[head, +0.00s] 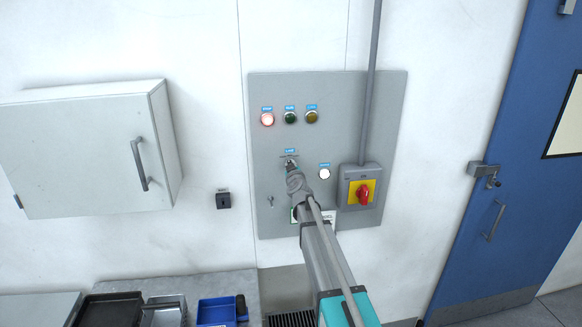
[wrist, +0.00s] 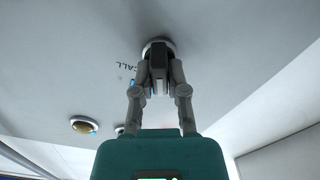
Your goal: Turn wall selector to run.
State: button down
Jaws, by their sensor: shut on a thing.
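A grey control panel (head: 262,200) is mounted on the white wall. A selector with a black handle (wrist: 159,72) and a silver ring sits on it below a small blue label. In the head view my gripper (head: 293,172) is at this selector and hides most of it. In the wrist view my gripper (wrist: 158,66) has its two fingers closed on the sides of the black handle. The position the selector points to cannot be read clearly.
Above are a lit red lamp (head: 267,119), a dark green lamp (head: 291,117) and a yellow lamp (head: 311,117). A white cabinet (head: 80,150) hangs left.

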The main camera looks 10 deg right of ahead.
jog(key=shift+d+m, duration=0.1)
jog(key=shift+m, duration=2.2)
jog(key=c, duration=0.7)
grip_release()
jog(key=shift+o, duration=0.2)
jog(key=s, duration=1.2)
